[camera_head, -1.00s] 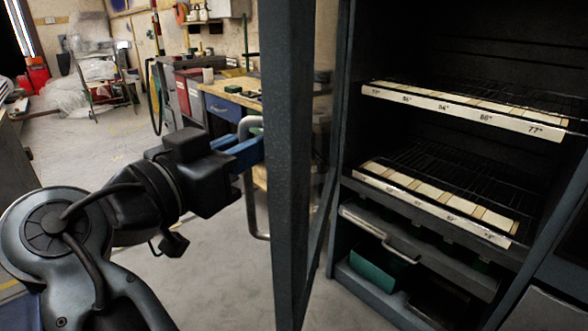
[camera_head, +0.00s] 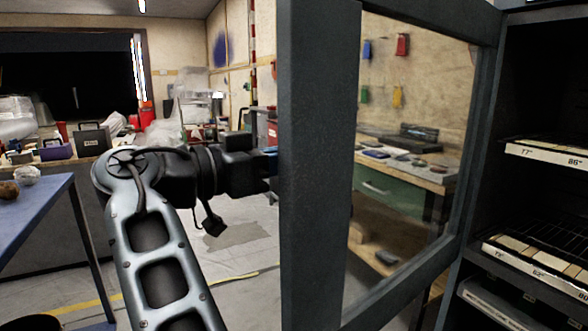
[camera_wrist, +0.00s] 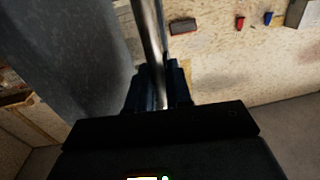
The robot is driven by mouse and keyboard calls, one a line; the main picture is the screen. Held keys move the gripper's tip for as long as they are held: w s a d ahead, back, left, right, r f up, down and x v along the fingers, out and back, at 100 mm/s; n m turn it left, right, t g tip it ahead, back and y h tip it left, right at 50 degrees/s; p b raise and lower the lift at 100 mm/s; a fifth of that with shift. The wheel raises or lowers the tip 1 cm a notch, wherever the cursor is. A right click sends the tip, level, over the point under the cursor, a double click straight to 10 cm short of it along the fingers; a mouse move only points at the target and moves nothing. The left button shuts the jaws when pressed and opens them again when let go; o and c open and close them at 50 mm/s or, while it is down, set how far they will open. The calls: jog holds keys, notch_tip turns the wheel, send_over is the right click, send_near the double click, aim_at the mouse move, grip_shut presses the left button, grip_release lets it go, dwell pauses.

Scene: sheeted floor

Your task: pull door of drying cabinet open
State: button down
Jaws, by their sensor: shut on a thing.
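The drying cabinet (camera_head: 520,85) stands at the right of the head view, its dark interior exposed. Its door (camera_head: 318,160) is a dark grey frame with a glass pane and stands swung well out from the cabinet. My gripper (camera_head: 270,170) reaches the outer side of the door's free edge, and its fingertips are partly hidden behind the frame there. In the wrist view my gripper (camera_wrist: 160,88) is shut on the metal bar of the door handle (camera_wrist: 148,35). The grey door (camera_wrist: 70,60) fills the left of that view.
Labelled shelves (camera_head: 545,150) sit inside the cabinet. A workbench (camera_head: 405,190) shows through the door glass. A blue table (camera_head: 40,200) stands at the left, close to my arm. A cluttered bench (camera_head: 60,180) lies behind it. Some floor beyond my arm is clear.

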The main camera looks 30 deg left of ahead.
jog(key=shift+w+a+f+h, duration=0.15)
jog(key=shift+w+a+h, duration=0.15)
jog(key=shift+a, duration=0.1)
jog(key=c, duration=1.2)
grip_release()
jog(key=shift+v, duration=3.75)
